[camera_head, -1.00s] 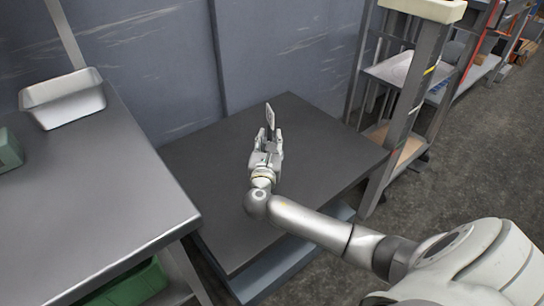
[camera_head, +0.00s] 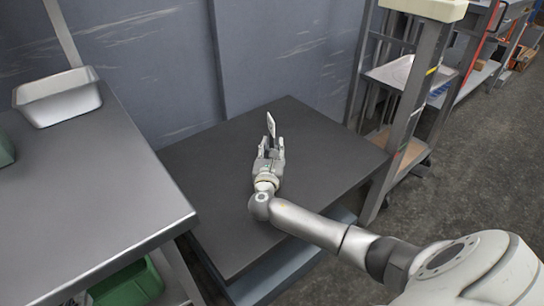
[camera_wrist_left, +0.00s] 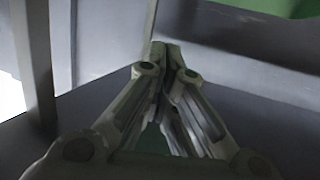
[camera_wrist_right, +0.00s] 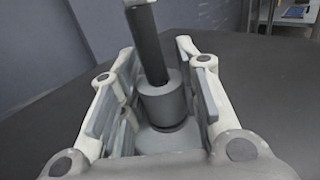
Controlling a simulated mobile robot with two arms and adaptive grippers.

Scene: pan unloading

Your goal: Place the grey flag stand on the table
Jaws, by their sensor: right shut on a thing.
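The grey flag stand (camera_wrist_right: 163,105) shows in the right wrist view as a grey cylinder on a wider base with a dark upright pole. In the head view its thin, pale upper part (camera_head: 271,125) rises above my right gripper (camera_head: 270,150). My right gripper, also in the right wrist view (camera_wrist_right: 160,80), is shut on the stand, with fingers on both sides of it. It is over the dark low table (camera_head: 325,160); I cannot tell whether the base touches the top. My left gripper (camera_wrist_left: 166,52) is shut and empty in the left wrist view; the head view does not show it.
A higher metal table (camera_head: 100,190) at left carries a pale metal pan (camera_head: 58,98) and a green item (camera_head: 5,148) at the picture edge. A green bin (camera_head: 130,285) is below it. A shelf rack (camera_head: 405,110) stands at right. The low table is otherwise bare.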

